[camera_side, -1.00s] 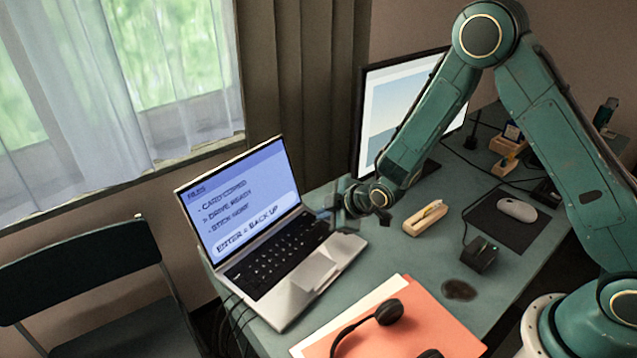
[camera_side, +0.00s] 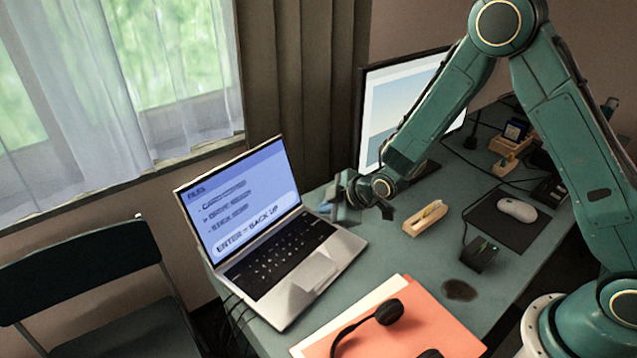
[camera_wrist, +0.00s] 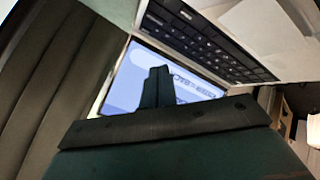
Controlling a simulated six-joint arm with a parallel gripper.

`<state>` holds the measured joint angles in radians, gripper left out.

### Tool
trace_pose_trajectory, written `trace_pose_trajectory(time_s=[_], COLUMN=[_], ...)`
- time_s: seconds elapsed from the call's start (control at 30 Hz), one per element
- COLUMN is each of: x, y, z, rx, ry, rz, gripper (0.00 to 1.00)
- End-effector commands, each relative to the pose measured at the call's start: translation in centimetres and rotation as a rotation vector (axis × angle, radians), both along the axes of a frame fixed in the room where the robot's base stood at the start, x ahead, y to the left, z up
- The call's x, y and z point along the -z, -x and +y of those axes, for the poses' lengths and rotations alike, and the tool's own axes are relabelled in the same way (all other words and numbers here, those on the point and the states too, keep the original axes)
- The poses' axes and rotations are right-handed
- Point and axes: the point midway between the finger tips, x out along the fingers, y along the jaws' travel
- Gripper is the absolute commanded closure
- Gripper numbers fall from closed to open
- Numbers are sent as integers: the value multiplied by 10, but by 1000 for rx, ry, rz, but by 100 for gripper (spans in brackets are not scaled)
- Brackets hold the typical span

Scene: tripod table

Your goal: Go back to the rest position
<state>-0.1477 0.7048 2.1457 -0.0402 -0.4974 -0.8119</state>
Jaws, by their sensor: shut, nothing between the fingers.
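My gripper (camera_side: 342,200) is in the air by the right edge of the open laptop (camera_side: 318,272), apart from its keyboard as far as I can tell. In the wrist view my gripper (camera_wrist: 158,85) shows its two dark fingers pressed together, with nothing between them. The fingers stand in front of the laptop screen (camera_wrist: 128,82), and the keyboard (camera_wrist: 205,42) is above them in that picture. In the side view the screen shows blue with lines of text, including "ENTER = BACK UP".
A monitor (camera_side: 388,98) stands behind my arm. A small beige box (camera_side: 425,218), a black cube device (camera_side: 480,254), a mouse (camera_side: 517,210) on a dark pad (camera_side: 497,228), and headphones (camera_side: 389,312) on an orange folder (camera_side: 425,330) lie on the table. A chair (camera_side: 90,265) stands left.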

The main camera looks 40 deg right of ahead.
Motion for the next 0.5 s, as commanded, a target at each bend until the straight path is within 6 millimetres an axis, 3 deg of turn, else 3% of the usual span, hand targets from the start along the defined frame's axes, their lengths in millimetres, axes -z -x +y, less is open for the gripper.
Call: trace_pose_trajectory(time_s=[0.27,0.5], x=[-57,-108], y=[14,40], z=[-12,-25], rx=[81,172], ry=[-54,-109], rz=[39,86], gripper=[100,100])
